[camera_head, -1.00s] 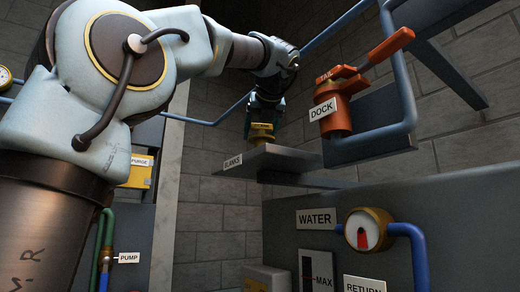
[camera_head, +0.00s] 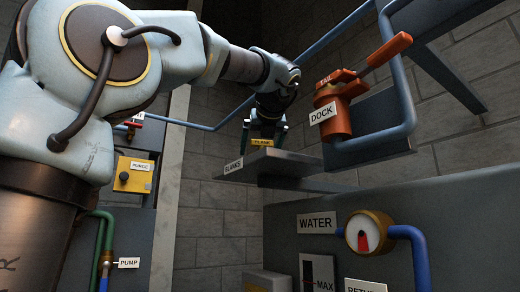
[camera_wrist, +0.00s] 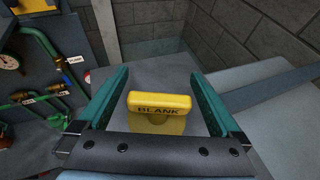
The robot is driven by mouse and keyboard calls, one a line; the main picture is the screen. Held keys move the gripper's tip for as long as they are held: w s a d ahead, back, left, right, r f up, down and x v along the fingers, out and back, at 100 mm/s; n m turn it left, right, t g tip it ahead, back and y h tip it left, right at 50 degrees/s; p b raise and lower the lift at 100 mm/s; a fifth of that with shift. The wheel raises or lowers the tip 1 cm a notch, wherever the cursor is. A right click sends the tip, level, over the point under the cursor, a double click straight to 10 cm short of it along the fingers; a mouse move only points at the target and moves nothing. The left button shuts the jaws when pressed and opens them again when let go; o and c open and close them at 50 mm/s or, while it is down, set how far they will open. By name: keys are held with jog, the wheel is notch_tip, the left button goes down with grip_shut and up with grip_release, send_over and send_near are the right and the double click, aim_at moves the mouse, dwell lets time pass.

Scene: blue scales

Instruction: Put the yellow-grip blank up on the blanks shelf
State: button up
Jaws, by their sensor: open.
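The yellow-grip blank (camera_head: 262,142) sits at the blanks shelf (camera_head: 290,162), beside its BLANKS label. In the wrist view the blank's yellow grip (camera_wrist: 160,102), marked BLANK, stands over the grey shelf surface (camera_wrist: 160,72). My gripper (camera_head: 264,134) is at the blank from above. In the wrist view the green fingers of my gripper (camera_wrist: 158,76) are open on either side of the grip, with a visible gap on both sides. The underside of the blank is hidden.
The orange DOCK fitting (camera_head: 331,112) with its TAIL lever and a blue pipe (camera_head: 406,90) stands close to the right of the shelf. A WATER panel (camera_head: 450,210) with a gauge (camera_head: 367,232) is below. A stone wall is behind.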

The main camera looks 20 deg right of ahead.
jog(key=b+v, duration=0.1)
jog(key=v, duration=1.1)
